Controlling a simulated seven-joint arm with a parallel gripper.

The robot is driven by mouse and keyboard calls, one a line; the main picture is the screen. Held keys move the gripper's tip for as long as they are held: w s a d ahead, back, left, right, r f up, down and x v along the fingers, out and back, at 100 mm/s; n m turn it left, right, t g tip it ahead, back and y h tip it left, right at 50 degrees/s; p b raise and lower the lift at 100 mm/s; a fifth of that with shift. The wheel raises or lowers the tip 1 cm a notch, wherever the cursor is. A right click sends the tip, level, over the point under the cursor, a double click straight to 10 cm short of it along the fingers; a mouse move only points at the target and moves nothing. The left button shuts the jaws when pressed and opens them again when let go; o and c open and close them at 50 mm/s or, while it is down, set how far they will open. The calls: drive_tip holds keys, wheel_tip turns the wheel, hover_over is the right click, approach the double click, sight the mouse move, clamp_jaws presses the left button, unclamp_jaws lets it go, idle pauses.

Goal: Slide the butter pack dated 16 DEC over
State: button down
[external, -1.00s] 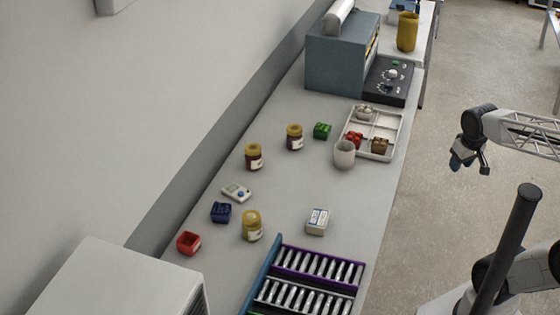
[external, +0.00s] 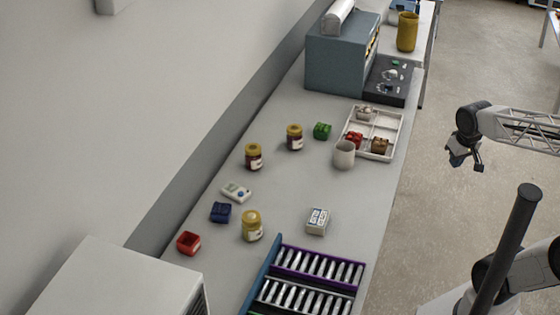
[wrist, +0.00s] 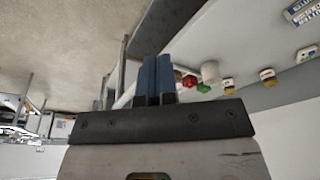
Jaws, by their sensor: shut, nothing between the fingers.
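A small white pack with blue print on its top (external: 317,221) lies flat on the counter, just beyond the roller rack; its date is too small to read. It is the only pack of that kind I can make out, and its printed top also shows at the upper right corner of the wrist view (wrist: 303,12). My gripper (external: 462,160) hangs in the air to the right of the counter, well away from the pack. In the wrist view its two dark blue fingers (wrist: 154,78) are together with nothing between them.
The purple-edged roller rack (external: 318,266) stands in front of the pack. A yellow-lidded jar (external: 252,226), a blue box (external: 220,212) and a red box (external: 188,243) are left of it. A white cup (external: 344,155) and divided tray (external: 399,134) stand farther back. Counter right of the pack is clear.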

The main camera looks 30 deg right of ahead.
drive_tip(key=w+a+f+m+g+y, duration=0.1)
drive_tip(key=w+a+f+m, duration=0.15)
drive_tip(key=w+a, duration=0.45)
drive_tip(key=w+a+f+m+g, duration=0.1)
drive_tip(key=w+a+f+m, duration=0.15)
drive_tip(key=w+a, duration=0.45)
drive_tip(key=w+a+f+m, duration=0.1)
drive_tip(key=w+a+f, duration=0.2)
drive_tip(key=a+f, duration=0.1)
drive_tip(key=w+a+f+m+g, duration=0.1)
drive_tip(key=w+a+f, duration=0.3)
drive_tip(key=a, duration=0.1)
drive_tip(key=w+a+f+m+g, duration=0.1)
drive_tip(key=w+a+f, duration=0.3)
drive_tip(key=a+f, duration=0.1)
drive_tip(key=shift+w+a+f, duration=0.1)
drive_tip(key=shift+w+a, duration=0.1)
drive_tip(key=shift+a, duration=0.05)
drive_tip(key=shift+w+a+f, duration=0.1)
drive_tip(key=shift+a+f, duration=0.2)
drive_tip(key=shift+a, duration=0.15)
